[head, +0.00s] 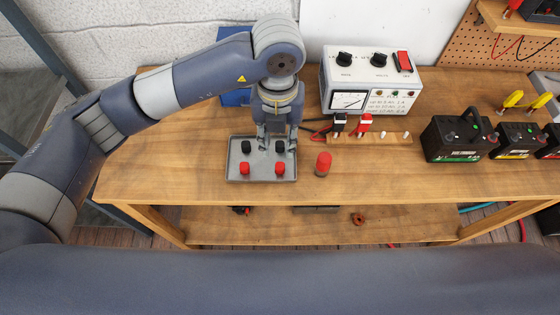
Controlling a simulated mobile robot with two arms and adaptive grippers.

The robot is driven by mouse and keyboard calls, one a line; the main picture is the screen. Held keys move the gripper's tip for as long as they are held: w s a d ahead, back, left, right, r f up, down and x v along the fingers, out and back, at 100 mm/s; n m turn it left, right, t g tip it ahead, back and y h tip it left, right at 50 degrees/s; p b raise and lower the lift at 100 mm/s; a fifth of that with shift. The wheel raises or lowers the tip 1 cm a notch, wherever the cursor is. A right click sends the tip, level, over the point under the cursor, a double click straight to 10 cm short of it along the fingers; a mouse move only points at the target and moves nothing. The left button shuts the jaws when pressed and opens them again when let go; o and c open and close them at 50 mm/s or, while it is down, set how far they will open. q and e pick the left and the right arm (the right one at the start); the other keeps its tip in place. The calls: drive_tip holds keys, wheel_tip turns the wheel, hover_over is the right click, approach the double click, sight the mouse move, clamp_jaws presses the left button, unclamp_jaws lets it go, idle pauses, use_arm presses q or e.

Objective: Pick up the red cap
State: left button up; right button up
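Two small red caps sit in the front half of a grey metal tray (262,176), the left red cap (244,168) and the right red cap (279,167). Two black caps stand behind them, the left black cap (245,146) and the right black cap (279,146). My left gripper (277,148) points down over the back right of the tray. Its fingers are spread, one on each side of the right black cap in the picture; I cannot tell whether they touch it. My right gripper is out of view.
A red cylinder (323,164) stands on the wooden bench (370,180) right of the tray. Behind are a test unit (369,80) and a wooden strip (385,138) with red and black clips. Batteries (456,136) stand at the right. The bench's front middle is clear.

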use_arm(q)
hover_over(280, 165)
drive_tip(key=f+p, duration=0.1)
drive_tip(key=f, duration=0.3)
drive_tip(key=shift+a, duration=0.2)
drive_tip(key=shift+f, duration=0.35)
drive_tip(key=f+p, duration=0.1)
drive_tip(key=f, duration=0.1)
drive_tip(key=f+p, duration=0.1)
drive_tip(key=f, duration=0.1)
drive_tip(key=shift+d+f, duration=0.2)
drive_tip(key=shift+f, duration=0.1)
drive_tip(key=c, duration=0.5)
